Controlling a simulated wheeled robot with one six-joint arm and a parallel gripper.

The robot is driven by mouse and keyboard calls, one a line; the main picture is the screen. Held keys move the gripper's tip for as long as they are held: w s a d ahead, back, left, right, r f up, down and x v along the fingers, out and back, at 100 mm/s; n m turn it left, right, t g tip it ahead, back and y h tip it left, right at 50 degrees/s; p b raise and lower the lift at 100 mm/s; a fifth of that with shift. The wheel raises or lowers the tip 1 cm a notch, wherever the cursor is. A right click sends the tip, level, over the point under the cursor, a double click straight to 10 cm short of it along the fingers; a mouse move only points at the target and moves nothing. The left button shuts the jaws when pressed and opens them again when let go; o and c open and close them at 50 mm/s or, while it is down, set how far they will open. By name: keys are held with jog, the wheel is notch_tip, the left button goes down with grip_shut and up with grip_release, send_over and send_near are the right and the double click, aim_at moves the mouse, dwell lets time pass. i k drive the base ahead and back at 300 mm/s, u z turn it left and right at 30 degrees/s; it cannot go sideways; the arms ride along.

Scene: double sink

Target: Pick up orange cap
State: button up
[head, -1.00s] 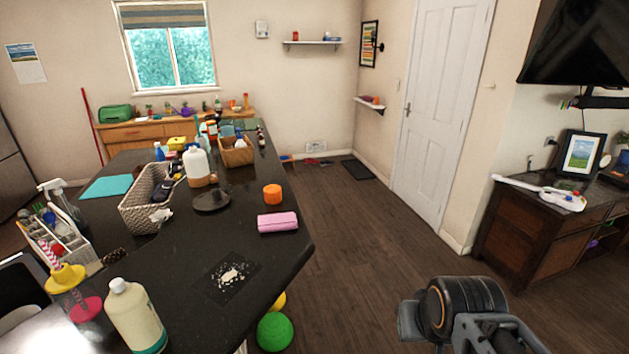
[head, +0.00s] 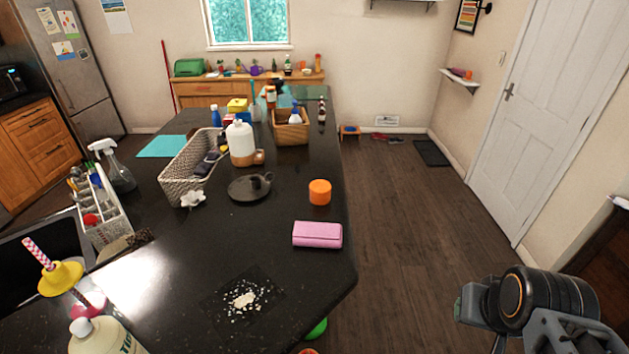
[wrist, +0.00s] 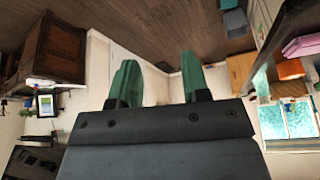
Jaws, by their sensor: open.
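The orange cap (head: 320,193) is a short round cylinder standing on the dark countertop (head: 185,265), near its right edge. It also shows at the right of the wrist view (wrist: 290,69), beside the pink case. My gripper (wrist: 160,78) is open and empty, with its two green fingers apart in the wrist view. The head view shows part of my arm at the lower right, over the floor and off the counter. The gripper is well apart from the cap.
The pink case (head: 317,234) lies just in front of the cap. A dark round lidlike dish (head: 249,187) sits left of it. A white jug (head: 241,143), woven basket (head: 178,182) and wicker basket (head: 291,131) stand nearby. The floor right of the counter is open.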

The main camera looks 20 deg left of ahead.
aim_at(320, 190)
jog(key=u, duration=0.7)
jog(key=i, duration=0.85)
jog(key=u, duration=0.9)
